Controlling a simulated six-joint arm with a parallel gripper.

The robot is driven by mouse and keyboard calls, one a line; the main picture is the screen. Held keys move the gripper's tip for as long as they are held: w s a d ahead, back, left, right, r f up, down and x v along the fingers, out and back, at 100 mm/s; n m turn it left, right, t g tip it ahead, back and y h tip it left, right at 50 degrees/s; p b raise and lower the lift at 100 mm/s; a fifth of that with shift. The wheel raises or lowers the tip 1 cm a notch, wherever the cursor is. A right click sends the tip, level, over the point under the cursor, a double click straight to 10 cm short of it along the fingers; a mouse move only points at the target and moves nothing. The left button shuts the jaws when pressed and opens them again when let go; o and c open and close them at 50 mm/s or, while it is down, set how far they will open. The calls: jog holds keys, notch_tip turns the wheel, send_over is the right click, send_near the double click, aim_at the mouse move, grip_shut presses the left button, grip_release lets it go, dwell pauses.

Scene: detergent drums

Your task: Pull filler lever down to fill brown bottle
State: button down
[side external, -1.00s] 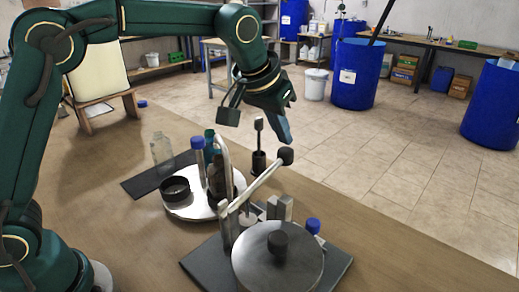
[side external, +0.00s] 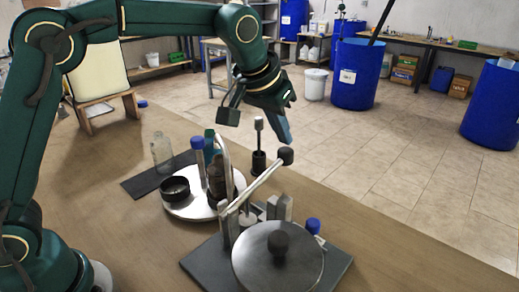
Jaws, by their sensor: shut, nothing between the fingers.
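The filler lever (side external: 262,184) is a pale bar that slopes up to the right and ends in a dark knob (side external: 286,155). It stands on the filling machine at the front of the table. The brown bottle (side external: 216,178) stands on the round silver plate, partly hidden behind the curved metal tube (side external: 226,160). My gripper (side external: 287,138) is shut and empty, pointing down. In the picture its tip is just above the lever's knob; I cannot tell whether they touch.
A dark open dish (side external: 175,189), a blue-capped tube (side external: 198,160) and a clear bottle (side external: 161,152) stand left of the lever. A round grey drum top (side external: 262,270) is in front. Blue drums (side external: 357,75) stand on the floor beyond.

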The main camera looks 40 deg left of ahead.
aim_at(284, 150)
jog(key=shift+f, duration=1)
jog(key=shift+x, duration=1.45)
jog(key=shift+w+f, duration=0.2)
jog(key=shift+f, duration=2.05)
jog(key=shift+s+f, duration=0.2)
jog(key=shift+f, duration=1.75)
jog(key=shift+s+f, duration=0.1)
jog(key=shift+f, duration=0.3)
jog(key=shift+s+f, duration=0.1)
jog(key=shift+f, duration=0.15)
jog(key=shift+s+f, duration=0.1)
jog(key=shift+f, duration=0.05)
